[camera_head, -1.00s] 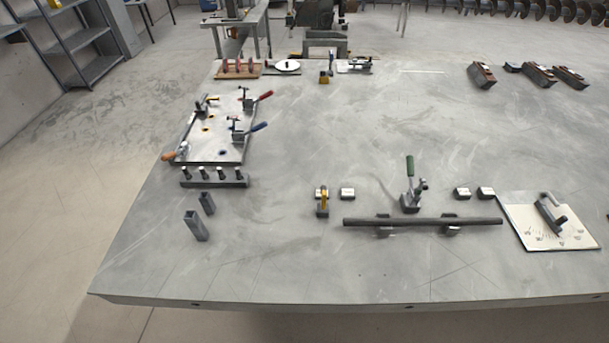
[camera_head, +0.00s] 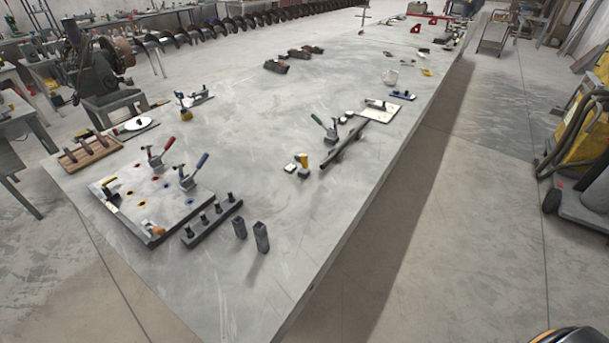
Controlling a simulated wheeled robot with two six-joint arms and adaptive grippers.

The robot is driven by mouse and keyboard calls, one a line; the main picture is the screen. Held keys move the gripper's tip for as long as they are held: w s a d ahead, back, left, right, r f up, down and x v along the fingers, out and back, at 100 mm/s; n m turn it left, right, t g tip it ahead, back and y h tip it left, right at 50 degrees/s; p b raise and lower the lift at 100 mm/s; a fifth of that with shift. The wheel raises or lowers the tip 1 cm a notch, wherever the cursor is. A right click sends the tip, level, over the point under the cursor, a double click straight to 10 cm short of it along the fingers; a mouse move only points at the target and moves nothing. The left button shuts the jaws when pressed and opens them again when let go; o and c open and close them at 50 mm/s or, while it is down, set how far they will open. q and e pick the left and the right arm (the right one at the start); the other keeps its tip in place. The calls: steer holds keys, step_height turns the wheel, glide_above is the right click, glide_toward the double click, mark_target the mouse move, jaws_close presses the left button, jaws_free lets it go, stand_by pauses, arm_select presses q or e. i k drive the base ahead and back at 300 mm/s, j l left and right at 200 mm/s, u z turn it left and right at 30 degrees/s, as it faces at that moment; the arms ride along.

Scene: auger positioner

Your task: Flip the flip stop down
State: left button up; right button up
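A small yellow upright piece (camera_head: 303,161), which looks like the flip stop, stands on the grey table near the left end of a long dark bar (camera_head: 344,145). Its lever position is too small to tell clearly. Another small yellow piece with a blue part (camera_head: 186,114) stands farther back on the left. I cannot tell for certain which one is the flip stop.
A green-handled clamp (camera_head: 329,130) stands behind the bar. A plate with red- and blue-handled clamps (camera_head: 150,214) lies at the near left, beside a pegged block (camera_head: 212,222) and two square tubes (camera_head: 261,237).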

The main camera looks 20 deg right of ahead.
mark_target(303, 158)
steer(key=j+z, duration=0.25)
steer(key=j, duration=0.25)
steer(key=j+z, duration=0.2)
steer(key=j, duration=0.25)
steer(key=k+j+z, duration=0.25)
steer(key=j, duration=0.2)
steer(key=j+z, duration=0.2)
steer(key=j, duration=0.3)
steer(key=i+j+z, duration=0.25)
steer(key=j+z, duration=0.2)
steer(key=j, duration=0.4)
steer(key=i+j+z, duration=0.15)
steer(key=j+z, duration=0.25)
steer(key=j, duration=0.55)
steer(key=j+z, duration=0.45)
steer(key=j, duration=0.45)
